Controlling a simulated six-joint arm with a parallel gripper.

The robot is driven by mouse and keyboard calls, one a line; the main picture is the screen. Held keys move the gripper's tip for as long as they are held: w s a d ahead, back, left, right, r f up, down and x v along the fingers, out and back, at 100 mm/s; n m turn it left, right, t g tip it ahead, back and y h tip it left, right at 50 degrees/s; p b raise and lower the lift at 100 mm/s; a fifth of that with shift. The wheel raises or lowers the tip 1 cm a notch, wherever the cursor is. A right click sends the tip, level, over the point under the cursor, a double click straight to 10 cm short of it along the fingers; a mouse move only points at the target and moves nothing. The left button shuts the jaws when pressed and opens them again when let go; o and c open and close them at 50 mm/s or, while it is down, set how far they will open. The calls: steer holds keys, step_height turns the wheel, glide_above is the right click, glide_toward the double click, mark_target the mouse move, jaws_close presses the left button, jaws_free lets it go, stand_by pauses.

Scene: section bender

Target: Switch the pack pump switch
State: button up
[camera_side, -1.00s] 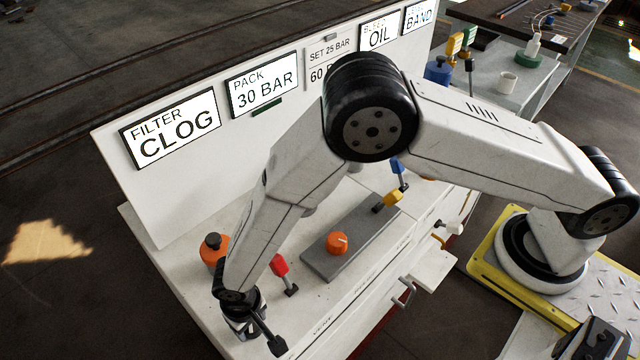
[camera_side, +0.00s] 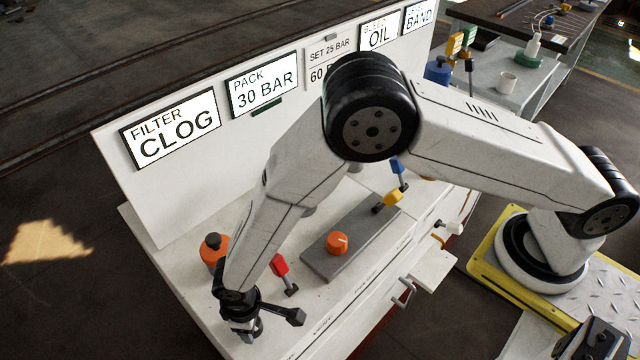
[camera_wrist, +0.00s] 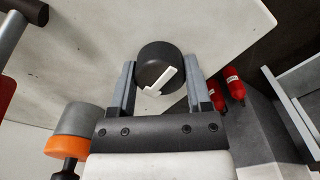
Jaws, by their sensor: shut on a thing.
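A black round switch knob (camera_wrist: 152,56) with a white pointer sits at the bench's front left corner in the wrist view. I cannot read a label that names it as the pack pump switch. My gripper (camera_wrist: 161,74) is shut on the knob, one finger on each side. In the side view my gripper (camera_side: 244,328) is low at the front left corner of the bench, and my own wrist hides the knob there. The pack display (camera_side: 263,86) reads 30 BAR.
An orange fitting with a black top (camera_side: 212,250) and a red-handled lever (camera_side: 280,267) stand close to my gripper. An orange knob (camera_side: 337,242) sits on a grey plate (camera_side: 322,265) further right. The filter display (camera_side: 172,128) reads CLOG. Red cylinders (camera_wrist: 235,87) lie beyond the bench edge.

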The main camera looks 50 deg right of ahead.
steer(key=o, duration=1.3)
steer(key=shift+r, duration=0.1)
steer(key=shift+r, duration=3.8)
